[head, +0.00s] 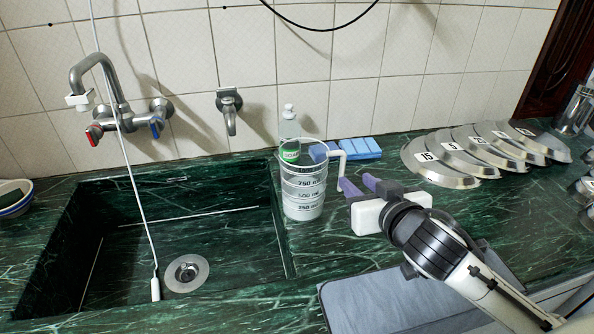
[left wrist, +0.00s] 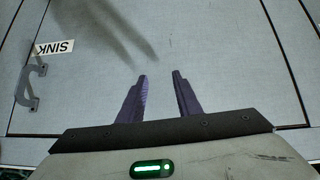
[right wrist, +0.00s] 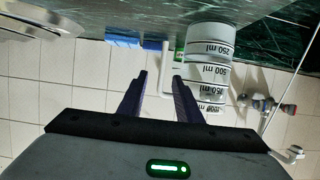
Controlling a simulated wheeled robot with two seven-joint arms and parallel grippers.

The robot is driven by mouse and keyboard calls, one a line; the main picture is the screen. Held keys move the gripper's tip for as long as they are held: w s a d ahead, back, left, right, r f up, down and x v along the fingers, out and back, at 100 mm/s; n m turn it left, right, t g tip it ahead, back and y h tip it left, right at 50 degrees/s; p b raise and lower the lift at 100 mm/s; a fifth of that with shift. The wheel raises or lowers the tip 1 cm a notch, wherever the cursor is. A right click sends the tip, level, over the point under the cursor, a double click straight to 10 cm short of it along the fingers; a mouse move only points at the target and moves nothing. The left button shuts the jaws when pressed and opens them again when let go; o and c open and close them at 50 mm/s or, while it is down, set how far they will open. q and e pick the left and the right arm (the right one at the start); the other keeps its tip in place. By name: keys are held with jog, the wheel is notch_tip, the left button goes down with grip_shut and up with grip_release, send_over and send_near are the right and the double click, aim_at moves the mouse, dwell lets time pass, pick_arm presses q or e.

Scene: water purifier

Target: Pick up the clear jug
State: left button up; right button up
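The clear jug (head: 304,190), with measuring marks and a white handle (head: 341,154), stands upright on the green counter just right of the sink. My right gripper (head: 356,180) is open beside the jug's handle side, fingers pointing toward it. In the right wrist view the jug (right wrist: 208,72) appears upside down, and its handle (right wrist: 167,75) lies between the two open fingertips (right wrist: 161,75); I cannot tell whether they touch it. My left gripper (left wrist: 160,75) is open and empty, facing a grey cabinet front; it is not in the head view.
The sink (head: 200,235) with a hanging white cord lies left of the jug. A soap bottle (head: 289,122) and blue sponges (head: 355,149) stand behind it. Numbered metal lids (head: 440,160) lie to the right. A grey cloth (head: 385,298) is at the front edge.

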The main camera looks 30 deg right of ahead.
aim_at(343, 170)
jog(key=shift+a+x, duration=0.15)
jog(key=shift+x, duration=2)
jog(key=shift+a+x, duration=0.1)
jog(key=shift+x, duration=2)
jog(key=shift+w+r, duration=0.1)
jog(key=shift+r, duration=0.05)
grip_shut()
jog(key=shift+r, duration=0.15)
